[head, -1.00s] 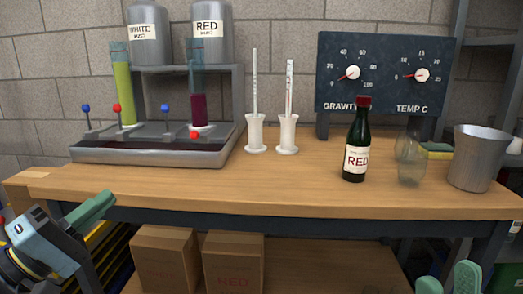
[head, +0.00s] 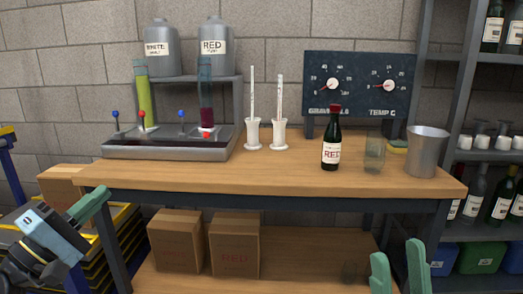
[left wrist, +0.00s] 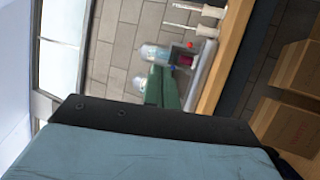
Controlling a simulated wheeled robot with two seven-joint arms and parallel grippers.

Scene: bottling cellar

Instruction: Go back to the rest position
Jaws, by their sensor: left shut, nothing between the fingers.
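My left gripper (head: 96,203) is at the left, in front of the workbench's (head: 290,185) left end. Its green fingers are together and empty; they also show in the left wrist view (left wrist: 163,88). My right gripper (head: 400,268) is at the lower right, below the bench top's front edge. Its two green fingers stand apart with nothing visible between them. Neither gripper touches anything that I can see. The rest of my right arm is out of view.
On the bench stand a tap stand (head: 165,146), two white holders (head: 253,134) with thin tubes, a dark RED bottle (head: 331,150), a glass (head: 375,155) and a metal bucket (head: 427,152). Cartons (head: 235,247) sit below. A bottle shelf (head: 485,155) stands at right.

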